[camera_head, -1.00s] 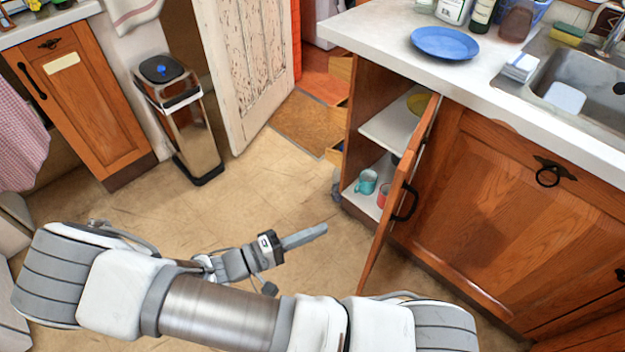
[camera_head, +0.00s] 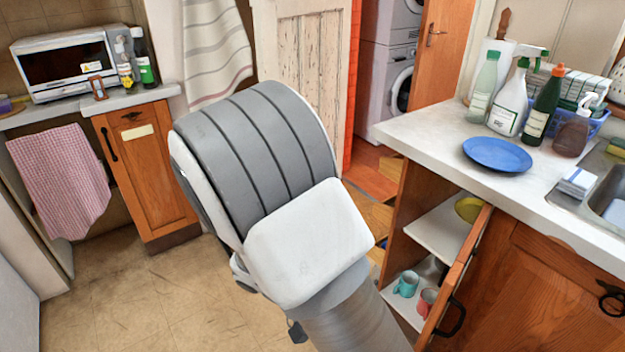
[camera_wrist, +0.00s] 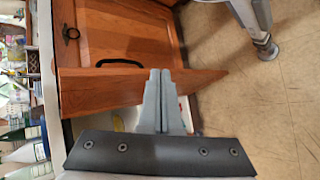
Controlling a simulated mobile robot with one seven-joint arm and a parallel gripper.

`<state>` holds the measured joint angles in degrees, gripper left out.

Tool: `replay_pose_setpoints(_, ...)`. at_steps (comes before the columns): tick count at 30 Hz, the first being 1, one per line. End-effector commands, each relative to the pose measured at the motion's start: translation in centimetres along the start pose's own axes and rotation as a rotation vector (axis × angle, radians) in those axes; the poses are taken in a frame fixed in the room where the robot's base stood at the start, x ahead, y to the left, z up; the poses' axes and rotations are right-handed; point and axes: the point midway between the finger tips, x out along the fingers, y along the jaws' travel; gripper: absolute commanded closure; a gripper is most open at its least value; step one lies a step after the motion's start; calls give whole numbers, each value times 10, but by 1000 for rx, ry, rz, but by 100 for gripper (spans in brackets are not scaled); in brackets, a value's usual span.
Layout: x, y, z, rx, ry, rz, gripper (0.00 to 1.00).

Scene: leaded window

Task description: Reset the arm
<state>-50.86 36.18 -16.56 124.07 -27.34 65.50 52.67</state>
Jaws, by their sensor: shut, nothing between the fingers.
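My arm fills the middle of the head view, a grey and white link raised in front of the room. My gripper is hidden behind the arm in the head view. In the wrist view my gripper (camera_wrist: 163,88) is shut and empty, its two grey fingers together. Beyond the fingers, the open cabinet door (camera_wrist: 130,88) with a dark handle shows; I cannot tell how far the fingertips are from it. In the head view the open cabinet door (camera_head: 462,275) stands at the right, beside my arm.
Inside the cabinet are a teal mug (camera_head: 406,284), a red mug (camera_head: 427,301) and a yellow-green dish (camera_head: 468,209). The counter (camera_head: 440,135) above holds a blue plate (camera_head: 497,154) and several bottles. Open floor (camera_head: 120,300) lies at the left.

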Motion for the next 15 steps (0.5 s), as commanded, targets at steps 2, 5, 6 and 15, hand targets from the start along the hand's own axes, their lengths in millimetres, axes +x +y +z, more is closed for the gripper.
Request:
replay_pose_setpoints(2, -6, 10, 3, 5, -14, -92, 100)
replay_pose_setpoints(5, -13, 22, 6, 3, -21, -195, 100)
replay_pose_setpoints(6, -16, 27, 8, 3, -21, -234, 100)
replay_pose_setpoints(15, -36, 67, 20, 24, 33, -514, 100)
